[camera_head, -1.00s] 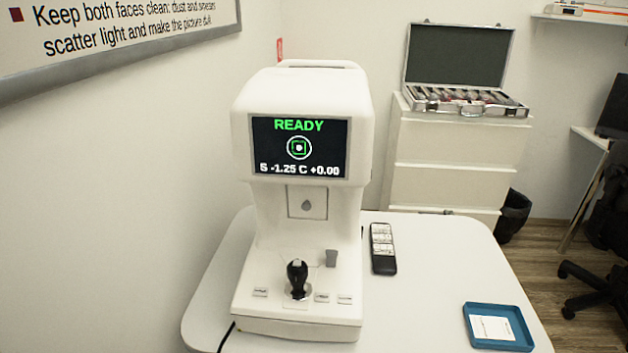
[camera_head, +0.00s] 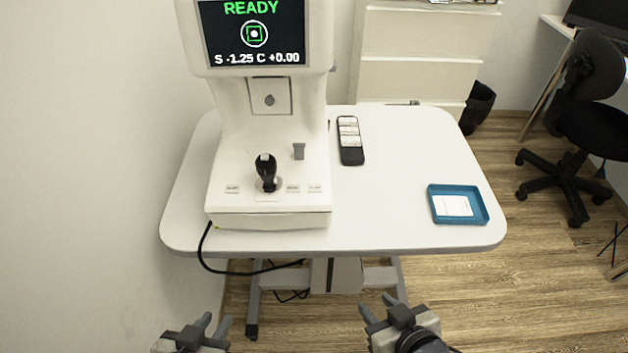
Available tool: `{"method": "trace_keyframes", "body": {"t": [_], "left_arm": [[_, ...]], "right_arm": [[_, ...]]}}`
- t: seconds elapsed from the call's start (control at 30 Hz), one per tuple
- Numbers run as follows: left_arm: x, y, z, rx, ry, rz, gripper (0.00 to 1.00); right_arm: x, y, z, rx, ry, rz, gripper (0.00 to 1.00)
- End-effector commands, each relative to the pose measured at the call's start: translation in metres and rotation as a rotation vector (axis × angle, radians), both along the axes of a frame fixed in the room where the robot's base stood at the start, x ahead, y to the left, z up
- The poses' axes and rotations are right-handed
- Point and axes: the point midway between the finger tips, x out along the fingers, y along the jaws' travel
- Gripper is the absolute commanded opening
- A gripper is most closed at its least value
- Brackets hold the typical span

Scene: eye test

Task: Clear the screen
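The white eye-test machine (camera_head: 228,130) stands on the white table. Its screen (camera_head: 252,34) is lit and shows green "READY", a ring target and "S -1.25 C +0.00"; its top edge is cut off. A black joystick (camera_head: 266,170) stands on the base. Small labelled buttons lie along the base front: a left one (camera_head: 232,189), a middle one (camera_head: 292,188) and a right one (camera_head: 315,189). Their print is too small to read. My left gripper (camera_head: 213,321) and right gripper (camera_head: 376,305) are low, in front of the table, both open and empty.
A black remote (camera_head: 351,155) and a blue tray (camera_head: 435,212) with a white card (camera_head: 452,205) lie on the table (camera_head: 390,225). A black cable (camera_head: 215,268) hangs off the front edge. An office chair (camera_head: 590,110) stands right. The table's right half is mostly clear.

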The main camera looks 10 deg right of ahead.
Motion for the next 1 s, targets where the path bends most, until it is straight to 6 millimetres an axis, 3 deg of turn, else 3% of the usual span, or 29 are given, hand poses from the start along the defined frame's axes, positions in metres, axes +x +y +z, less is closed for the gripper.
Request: {"method": "trace_keyframes", "body": {"t": [0.43, 0.57, 0.6, 1.0], "left_arm": [[-0.0027, 0.0, -0.0016, -0.001, 0.006, 0.0, 0.26], [-0.0028, 0.0, -0.0017, -0.001, 0.006, 0.0, 0.26], [-0.0028, 0.0, -0.0017, -0.001, 0.006, 0.0, 0.26], [-0.0026, -0.0001, -0.0017, -0.001, 0.006, 0.0, 0.26]], "right_arm": [[0.0008, 0.0002, 0.0005, 0.0, -0.002, 0.0, 0.36], [0.0009, 0.0003, 0.0006, 0.0, -0.002, 0.001, 0.03], [0.0009, 0.0003, 0.0006, 0.0, -0.002, 0.001, 0.0], [0.001, 0.0004, 0.0008, 0.001, -0.003, 0.001, 0.0]]}}
